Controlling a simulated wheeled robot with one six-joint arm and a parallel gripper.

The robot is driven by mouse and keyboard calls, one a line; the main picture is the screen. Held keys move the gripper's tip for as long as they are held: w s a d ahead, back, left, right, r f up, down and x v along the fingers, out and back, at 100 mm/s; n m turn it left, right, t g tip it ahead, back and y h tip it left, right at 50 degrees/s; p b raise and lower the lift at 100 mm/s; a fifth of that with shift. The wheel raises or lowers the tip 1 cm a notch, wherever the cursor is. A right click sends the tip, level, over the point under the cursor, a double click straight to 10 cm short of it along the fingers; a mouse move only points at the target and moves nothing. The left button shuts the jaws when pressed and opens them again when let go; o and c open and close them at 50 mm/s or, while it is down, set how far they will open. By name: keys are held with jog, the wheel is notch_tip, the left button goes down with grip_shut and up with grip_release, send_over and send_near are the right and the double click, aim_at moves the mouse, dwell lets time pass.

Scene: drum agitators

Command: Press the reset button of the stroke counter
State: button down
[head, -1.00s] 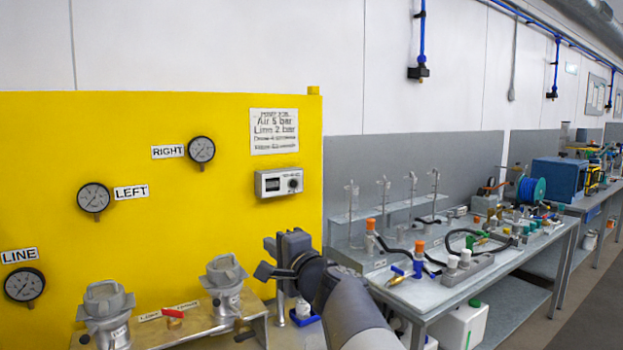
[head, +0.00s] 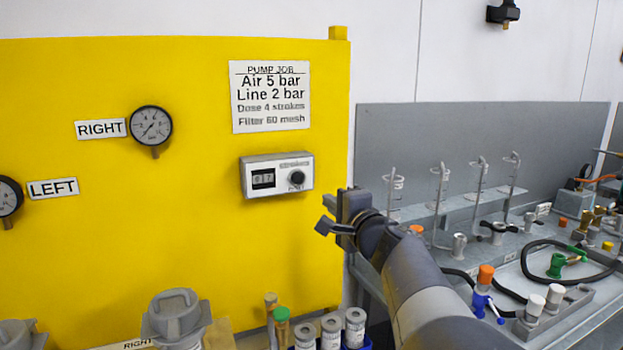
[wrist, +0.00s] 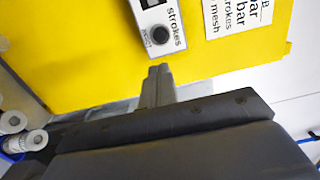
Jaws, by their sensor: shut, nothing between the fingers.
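The stroke counter (head: 277,176) is a small pale grey box on the yellow panel, with a dark display on its left. Its round black reset button (head: 297,178) is on its right side. In the wrist view, the counter (wrist: 150,12) is at the top, tilted, with the button (wrist: 158,36) just above my fingertips in the picture. My gripper (head: 322,227) is shut and empty, below and to the right of the counter. In the wrist view, the closed fingers (wrist: 159,72) point toward the panel below the button. They look apart from the button.
A white job sign (head: 270,97) hangs above the counter. Two gauges are to the left, RIGHT (head: 151,126) and LEFT (head: 9,196). Grey-capped bottles (head: 331,331) stand low in front. A bench (head: 590,318) with fittings lies to the right.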

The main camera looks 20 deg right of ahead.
aim_at(298, 179)
jog(key=shift+a, duration=0.1)
jog(key=w+p, duration=0.2)
jog(key=w, duration=0.4)
jog(key=w+p, duration=0.3)
jog(key=w, duration=0.4)
jog(key=shift+w+a+r, duration=0.15)
jog(key=shift+w+a, duration=0.05)
jog(key=shift+w, duration=0.3)
